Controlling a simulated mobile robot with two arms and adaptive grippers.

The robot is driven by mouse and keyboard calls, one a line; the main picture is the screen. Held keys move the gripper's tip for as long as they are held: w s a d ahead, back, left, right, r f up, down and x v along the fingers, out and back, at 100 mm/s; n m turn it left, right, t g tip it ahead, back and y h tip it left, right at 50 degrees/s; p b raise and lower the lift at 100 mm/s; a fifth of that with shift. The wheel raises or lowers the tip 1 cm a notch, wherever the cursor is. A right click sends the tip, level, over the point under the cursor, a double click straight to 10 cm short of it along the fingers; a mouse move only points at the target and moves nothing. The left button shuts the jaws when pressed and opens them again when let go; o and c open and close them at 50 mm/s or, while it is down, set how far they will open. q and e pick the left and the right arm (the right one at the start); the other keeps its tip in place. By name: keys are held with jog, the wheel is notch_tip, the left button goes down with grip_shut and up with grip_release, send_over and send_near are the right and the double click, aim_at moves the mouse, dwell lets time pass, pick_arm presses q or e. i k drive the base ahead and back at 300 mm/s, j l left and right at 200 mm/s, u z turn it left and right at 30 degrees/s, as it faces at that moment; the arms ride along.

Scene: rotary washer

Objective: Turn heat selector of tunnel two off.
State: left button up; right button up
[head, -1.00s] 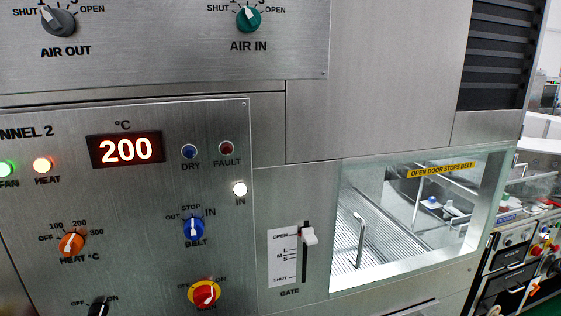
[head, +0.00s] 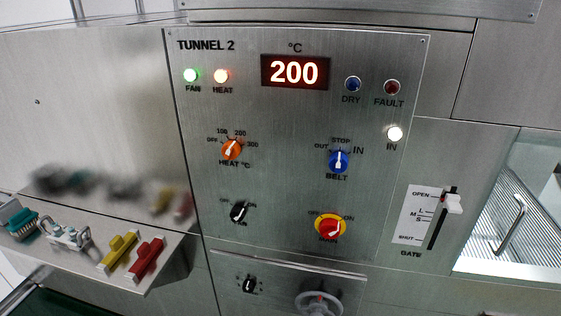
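The heat selector (head: 231,149) of tunnel two is an orange knob at the left of the TUNNEL 2 panel (head: 290,115). Its scale runs OFF, 100, 200, 300, and its white pointer is turned upward, seemingly towards 200. The red display (head: 295,72) reads 200. Neither of my grippers is in view.
Close by are the blue BELT knob (head: 339,161), a black switch (head: 239,211), the red-yellow main switch (head: 330,227) and the gate lever (head: 453,204). A handwheel (head: 319,304) sits below. A shelf (head: 165,280) with several coloured fittings juts out at the left.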

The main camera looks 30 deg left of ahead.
aim_at(230, 149)
jog(key=u, duration=1.25)
